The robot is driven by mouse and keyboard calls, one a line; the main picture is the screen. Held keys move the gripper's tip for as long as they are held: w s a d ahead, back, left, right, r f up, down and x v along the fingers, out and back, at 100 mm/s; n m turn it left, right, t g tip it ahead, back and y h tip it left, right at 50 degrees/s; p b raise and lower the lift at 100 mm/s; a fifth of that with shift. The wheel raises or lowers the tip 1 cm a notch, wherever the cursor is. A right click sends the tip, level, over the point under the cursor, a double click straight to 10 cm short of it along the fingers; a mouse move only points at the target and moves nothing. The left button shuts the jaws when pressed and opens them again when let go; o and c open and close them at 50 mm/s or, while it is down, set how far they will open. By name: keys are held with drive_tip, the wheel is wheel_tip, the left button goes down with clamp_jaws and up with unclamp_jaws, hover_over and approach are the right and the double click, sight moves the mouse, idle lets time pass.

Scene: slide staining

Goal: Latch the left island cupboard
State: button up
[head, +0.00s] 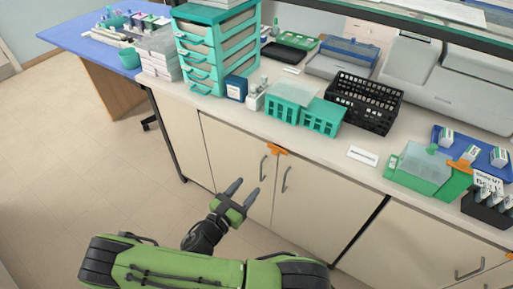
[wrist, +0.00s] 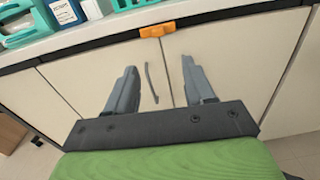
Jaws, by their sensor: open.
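The left island cupboard has two cream doors, the left one (head: 236,160) and the right one (head: 320,205), both looking closed. Each has a grey bar handle, the left handle (head: 263,167) and the right handle (head: 285,180). An orange latch (head: 278,150) sits at the top of the seam between the doors, under the counter edge. In the wrist view the latch (wrist: 157,30) lies roughly crosswise over the seam; I cannot tell whether it is engaged. My gripper (head: 245,188) is open and empty, in front of the doors, below the latch and apart from it.
The counter (head: 240,112) overhangs the doors slightly. On it stand a teal drawer unit (head: 203,58), teal racks (head: 322,117), a black basket (head: 390,103) and a green container (head: 415,172). Another cupboard (head: 420,240) is at the right. The floor (head: 70,150) at left is clear.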

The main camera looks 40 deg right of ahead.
drive_tip(key=b, duration=0.2)
approach(273, 152)
drive_tip(key=shift+n+t, duration=0.3)
drive_tip(key=x, duration=0.8)
drive_tip(key=shift+s+d+f, duration=0.1)
drive_tip(key=shift+s+d, duration=0.05)
drive_tip(key=shift+d, duration=0.2)
drive_tip(key=shift+c, duration=0.4)
clamp_jaws()
